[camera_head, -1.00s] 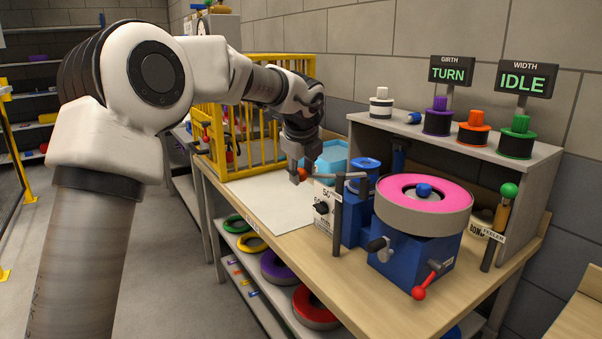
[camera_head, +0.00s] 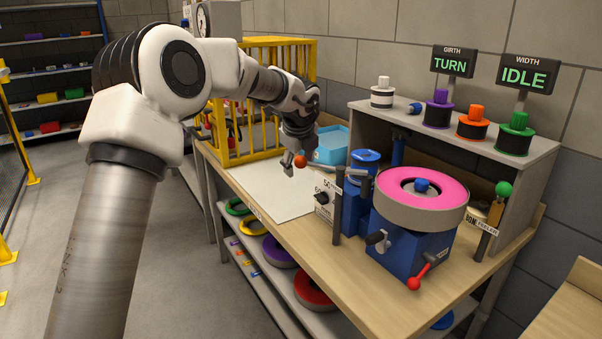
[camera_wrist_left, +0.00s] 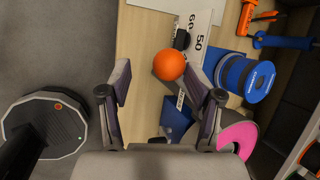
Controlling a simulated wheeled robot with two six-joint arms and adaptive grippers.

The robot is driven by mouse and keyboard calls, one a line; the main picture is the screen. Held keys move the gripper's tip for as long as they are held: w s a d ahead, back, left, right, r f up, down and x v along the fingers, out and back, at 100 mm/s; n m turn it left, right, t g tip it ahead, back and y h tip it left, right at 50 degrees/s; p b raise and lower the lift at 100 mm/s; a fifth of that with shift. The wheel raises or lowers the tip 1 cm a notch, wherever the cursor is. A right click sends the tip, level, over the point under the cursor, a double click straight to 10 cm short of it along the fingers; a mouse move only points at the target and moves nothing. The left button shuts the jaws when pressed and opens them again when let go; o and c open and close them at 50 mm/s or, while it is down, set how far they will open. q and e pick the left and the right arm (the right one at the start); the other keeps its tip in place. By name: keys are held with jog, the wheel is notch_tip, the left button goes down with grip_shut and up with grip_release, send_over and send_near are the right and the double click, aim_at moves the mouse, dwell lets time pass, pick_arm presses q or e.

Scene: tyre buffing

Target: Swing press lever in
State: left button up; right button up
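The press lever (camera_head: 335,168) is a grey bar ending in an orange ball (camera_head: 300,161). It points left from beside the blue buffing machine (camera_head: 413,240), which carries a pink-topped tyre (camera_head: 420,194). My left gripper (camera_head: 293,164) hangs beside the ball over the bench. In the left wrist view the orange ball (camera_wrist_left: 169,65) lies beyond and between the spread fingers of my left gripper (camera_wrist_left: 160,90), nearer the right finger. The gripper is open; I cannot tell whether it touches the ball. The bar is mostly hidden there. My right gripper is not in view.
A yellow cage (camera_head: 262,80) and blue tray (camera_head: 330,145) are behind. A white sheet (camera_head: 265,185) leaves clear bench. Signs read TURN (camera_head: 450,65) and IDLE (camera_head: 524,77).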

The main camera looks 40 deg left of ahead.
pick_arm(q)
jog(key=shift+w+f, duration=0.1)
jog(key=shift+f, duration=0.2)
jog(key=shift+r, duration=0.3)
jog(key=p+v, duration=0.3)
jog(key=v, duration=0.2)
jog(key=shift+r, duration=0.3)
jog(key=shift+r, duration=0.1)
